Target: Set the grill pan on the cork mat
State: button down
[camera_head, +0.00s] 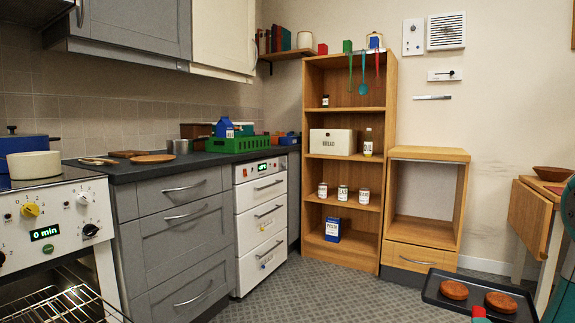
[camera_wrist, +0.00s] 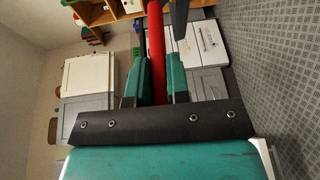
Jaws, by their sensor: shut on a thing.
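The grill pan (camera_head: 443,285) is a dark, shallow rectangular tray with two round brown pieces on it. It is at the lower right of the head view, in front of the low wooden cabinet. In the wrist view its red handle (camera_wrist: 157,50) lies between the teal fingers of my gripper (camera_wrist: 158,85), which is shut on it. A flat round tan piece (camera_head: 153,158) on the dark counter may be the cork mat; I cannot tell for sure.
The counter (camera_head: 125,172) also bears a green crate (camera_head: 235,145) and a metal can (camera_head: 180,147). A white pot (camera_head: 34,165) stands on the cooker at the left. An oven rack (camera_head: 70,305) shows below. A wooden table (camera_head: 530,210) stands at the right. The middle floor is clear.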

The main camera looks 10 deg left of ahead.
aim_at(154, 160)
jog(key=z, duration=0.35)
jog(key=k, duration=0.45)
jog(key=z, duration=0.45)
jog(key=i, duration=2.3)
jog(key=u, duration=1.4)
jog(key=i, duration=0.7)
jog(key=u, duration=0.75)
